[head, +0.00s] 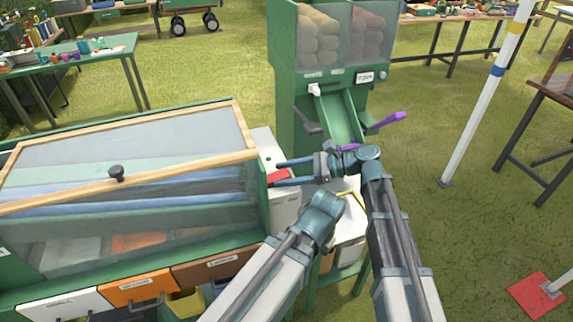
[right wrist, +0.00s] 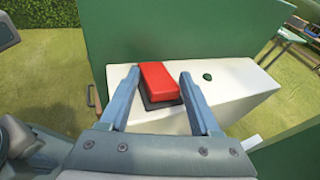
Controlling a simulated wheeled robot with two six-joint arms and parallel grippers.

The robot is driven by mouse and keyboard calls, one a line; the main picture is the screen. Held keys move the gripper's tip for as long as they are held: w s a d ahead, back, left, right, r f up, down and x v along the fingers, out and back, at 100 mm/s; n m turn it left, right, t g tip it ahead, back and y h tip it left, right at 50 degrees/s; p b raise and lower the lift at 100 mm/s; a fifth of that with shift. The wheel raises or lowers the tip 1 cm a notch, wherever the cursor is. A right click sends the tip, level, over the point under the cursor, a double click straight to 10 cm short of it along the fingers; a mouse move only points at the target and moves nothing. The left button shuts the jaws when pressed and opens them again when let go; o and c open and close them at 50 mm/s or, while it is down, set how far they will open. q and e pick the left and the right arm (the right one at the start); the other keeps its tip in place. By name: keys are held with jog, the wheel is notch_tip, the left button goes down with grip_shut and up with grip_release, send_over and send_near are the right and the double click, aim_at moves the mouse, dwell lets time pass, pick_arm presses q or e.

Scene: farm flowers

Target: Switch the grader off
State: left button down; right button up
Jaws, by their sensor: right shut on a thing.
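A red rocker switch (head: 279,175) on a black base sits on top of a white box (head: 283,205) at the right end of a green cabinet (head: 180,240) with a clear, wood-framed lid. My right gripper (head: 279,172) is at the switch. I cannot tell which way the rocker is tipped. A small dark green button (right wrist: 207,77) is beside it on the box.
A green hopper machine (head: 333,75) with a chute and purple handle (head: 388,121) stands just behind my right arm. Labelled drawers (head: 140,288) line the cabinet's front. A white pole (head: 478,110) stands to the right.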

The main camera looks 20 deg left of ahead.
pick_arm(q)
jog(key=shift+r, duration=0.3)
pick_arm(e)
jog(key=o, duration=1.4)
jog(key=shift+c, duration=0.2)
jog(key=shift+d, duration=0.1)
pick_arm(q)
notch_tip(320, 180, up, 4)
jog(key=p, duration=0.4)
pick_arm(e)
jog(key=v, duration=1.3)
jog(key=shift+d+r, duration=0.25)
jog(key=shift+r, duration=0.05)
